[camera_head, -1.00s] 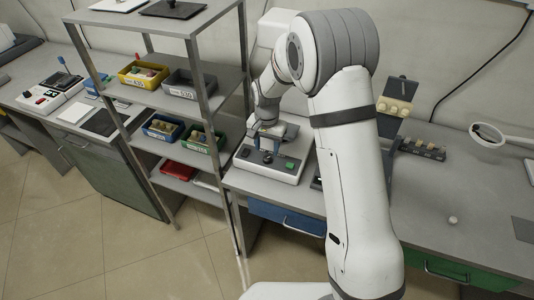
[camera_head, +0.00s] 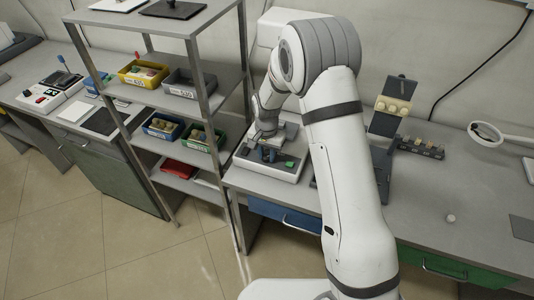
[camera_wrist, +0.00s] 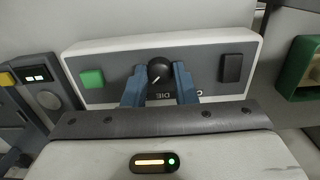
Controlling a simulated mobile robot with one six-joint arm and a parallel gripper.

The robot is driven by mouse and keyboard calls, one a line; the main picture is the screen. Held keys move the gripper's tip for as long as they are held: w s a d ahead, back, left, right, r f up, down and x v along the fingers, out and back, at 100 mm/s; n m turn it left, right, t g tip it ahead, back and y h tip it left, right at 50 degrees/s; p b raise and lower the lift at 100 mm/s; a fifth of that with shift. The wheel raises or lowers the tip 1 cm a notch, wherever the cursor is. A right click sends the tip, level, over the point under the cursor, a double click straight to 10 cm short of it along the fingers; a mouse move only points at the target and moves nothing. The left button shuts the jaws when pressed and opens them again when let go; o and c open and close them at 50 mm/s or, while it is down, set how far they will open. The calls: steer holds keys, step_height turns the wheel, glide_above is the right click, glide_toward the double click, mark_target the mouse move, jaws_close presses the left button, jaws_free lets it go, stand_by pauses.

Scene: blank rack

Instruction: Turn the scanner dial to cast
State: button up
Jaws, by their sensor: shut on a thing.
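The scanner (camera_head: 250,166) is a white-edged box with a grey face on the bench beside the shelf rack. In the head view my gripper (camera_head: 268,154) is low over the scanner.
The scanner also has a green button (camera_wrist: 92,78) and a dark rectangular part (camera_wrist: 232,68). A grey shelf rack (camera_head: 204,95) with several bins stands close on the left. A device with a small display (camera_wrist: 37,73) lies left of the scanner, and a green bin (camera_wrist: 299,68) right.

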steer(key=c, duration=0.3)
steer(key=shift+c, duration=0.2)
steer(key=shift+f+n+b, duration=0.1)
steer(key=shift+n+b, duration=0.2)
steer(key=n+b, duration=0.2)
steer(key=n, duration=0.1)
steer(key=shift+f+b, duration=0.1)
steer(key=shift+b, duration=0.2)
steer(key=n+b, duration=0.2)
steer(key=n, duration=0.3)
steer(key=n+b, duration=0.2)
steer(key=n, duration=0.2)
steer(key=n+b, duration=0.1)
steer(key=n, duration=0.4)
steer(key=shift+r+n, duration=0.2)
steer(key=shift+n, duration=0.1)
